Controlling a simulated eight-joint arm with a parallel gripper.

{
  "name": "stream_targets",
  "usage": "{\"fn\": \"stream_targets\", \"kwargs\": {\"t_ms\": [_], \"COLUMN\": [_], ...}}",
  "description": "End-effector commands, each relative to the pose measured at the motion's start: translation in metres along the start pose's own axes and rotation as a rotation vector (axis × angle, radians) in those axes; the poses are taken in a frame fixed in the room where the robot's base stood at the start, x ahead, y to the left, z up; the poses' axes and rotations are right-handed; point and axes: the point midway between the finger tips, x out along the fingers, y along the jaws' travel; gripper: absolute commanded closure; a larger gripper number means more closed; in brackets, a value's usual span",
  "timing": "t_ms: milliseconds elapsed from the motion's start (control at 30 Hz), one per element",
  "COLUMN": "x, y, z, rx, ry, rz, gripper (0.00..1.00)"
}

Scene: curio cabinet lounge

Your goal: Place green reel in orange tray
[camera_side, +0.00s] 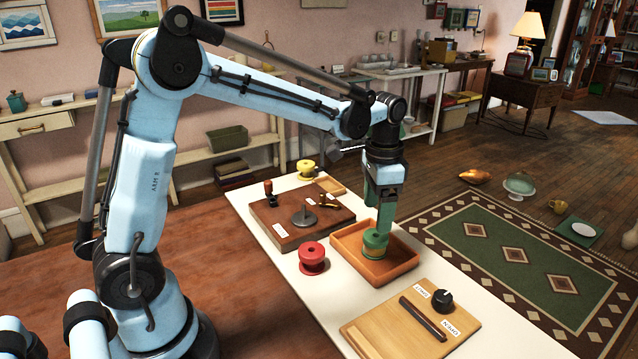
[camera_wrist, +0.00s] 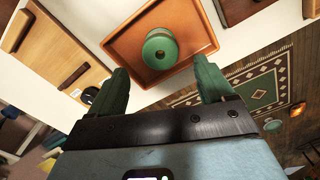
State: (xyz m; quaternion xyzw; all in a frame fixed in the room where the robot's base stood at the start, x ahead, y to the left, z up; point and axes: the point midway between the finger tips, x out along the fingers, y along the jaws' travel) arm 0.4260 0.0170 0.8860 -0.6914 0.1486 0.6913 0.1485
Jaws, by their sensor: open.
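The green reel (camera_side: 374,243) is inside the orange tray (camera_side: 347,257) on the white table. In the wrist view the green reel (camera_wrist: 159,50) stands in the orange tray (camera_wrist: 200,22), near the tray's near side, with the tray's floor visible around it. My gripper (camera_side: 380,226) is above the tray, close to the reel in the side view. In the wrist view the two green fingers of my gripper (camera_wrist: 163,82) are spread wide, with nothing between the tips; the reel lies just beyond them. Whether a finger touches the reel cannot be told.
A red reel (camera_side: 312,257) stands left of the tray. A yellow reel (camera_side: 306,169) is at the table's far end. A dark wooden board (camera_side: 280,228) with a peg lies behind, and a light wooden board (camera_side: 385,335) with a knob and bar lies in front.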

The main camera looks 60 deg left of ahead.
Motion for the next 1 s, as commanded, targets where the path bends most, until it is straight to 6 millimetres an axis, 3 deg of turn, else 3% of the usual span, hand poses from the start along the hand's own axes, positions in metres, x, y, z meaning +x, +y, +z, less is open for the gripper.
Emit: {"fn": "stream_targets", "kwargs": {"t_ms": [300, 567, 1000], "x": [-0.047, -0.061, -0.069], "y": [0.000, 0.003, 0.041], "z": [0.000, 0.004, 0.066], "rx": [0.000, -0.011, -0.215], "ry": [0.000, 0.015, 0.302], "rz": [0.000, -0.007, -0.105], "gripper": [0.19, 0.19, 0.19]}}
